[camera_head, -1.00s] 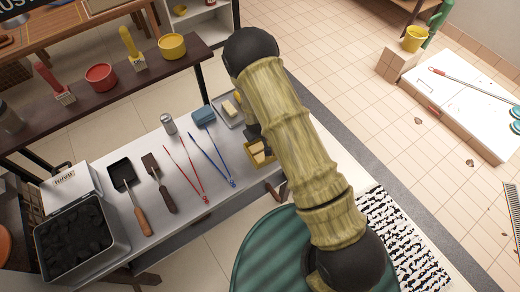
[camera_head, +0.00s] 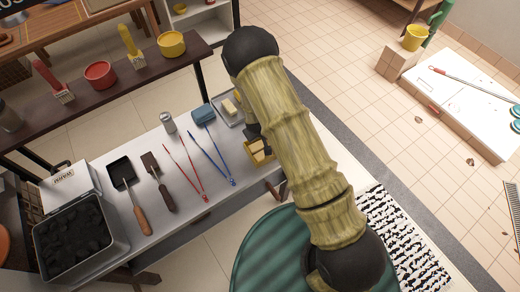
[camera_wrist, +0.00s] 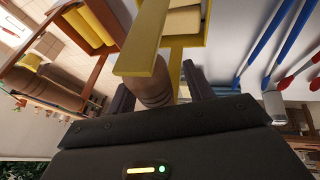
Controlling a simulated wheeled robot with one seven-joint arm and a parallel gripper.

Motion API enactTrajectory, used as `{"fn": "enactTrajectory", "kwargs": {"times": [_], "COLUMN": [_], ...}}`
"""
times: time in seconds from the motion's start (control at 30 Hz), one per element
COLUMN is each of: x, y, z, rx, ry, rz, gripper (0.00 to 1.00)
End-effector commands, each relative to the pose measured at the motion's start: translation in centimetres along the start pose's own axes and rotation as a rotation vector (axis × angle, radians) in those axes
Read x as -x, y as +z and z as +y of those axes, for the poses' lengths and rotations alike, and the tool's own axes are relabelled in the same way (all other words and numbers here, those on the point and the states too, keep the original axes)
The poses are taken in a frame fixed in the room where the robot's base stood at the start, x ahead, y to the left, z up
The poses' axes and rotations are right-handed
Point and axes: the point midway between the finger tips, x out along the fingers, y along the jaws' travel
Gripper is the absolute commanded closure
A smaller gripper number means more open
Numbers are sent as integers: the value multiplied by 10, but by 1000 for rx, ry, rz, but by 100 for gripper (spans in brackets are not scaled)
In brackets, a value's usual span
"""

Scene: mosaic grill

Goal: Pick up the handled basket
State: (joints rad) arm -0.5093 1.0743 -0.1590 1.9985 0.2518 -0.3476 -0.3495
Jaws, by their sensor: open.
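The handled basket (camera_head: 262,155) is yellow, with pale pieces inside, and sits at the right end of the grey table, partly hidden by my arm. My gripper (camera_wrist: 157,90) is open, with one dark finger on each side of the handle's lower end. I cannot tell whether either finger touches it. In the head view the gripper is mostly hidden by my arm.
Blue tongs (camera_head: 212,160) and red tongs (camera_head: 187,172) lie left of the basket. A tray (camera_head: 226,110) with a pale block and a blue container (camera_head: 203,114) stand behind it. A green ridged round surface (camera_head: 275,250) is in front.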

Motion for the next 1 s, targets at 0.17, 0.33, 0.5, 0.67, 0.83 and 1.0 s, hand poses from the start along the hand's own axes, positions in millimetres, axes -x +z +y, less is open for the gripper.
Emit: {"fn": "enactTrajectory", "kwargs": {"times": [0.17, 0.33, 0.5, 0.67, 0.83, 1.0], "x": [-1, -1, -1, -1, -1, -1], "y": [0, 0, 0, 0, 0, 0], "z": [0, 0, 0, 0, 0, -1], "rx": [0, 0, 0, 0, 1, 1], "ry": [0, 0, 0, 0, -1, -1], "rz": [0, 0, 0, 0, 0, 0], "gripper": [48, 48, 80, 100, 100, 100]}}
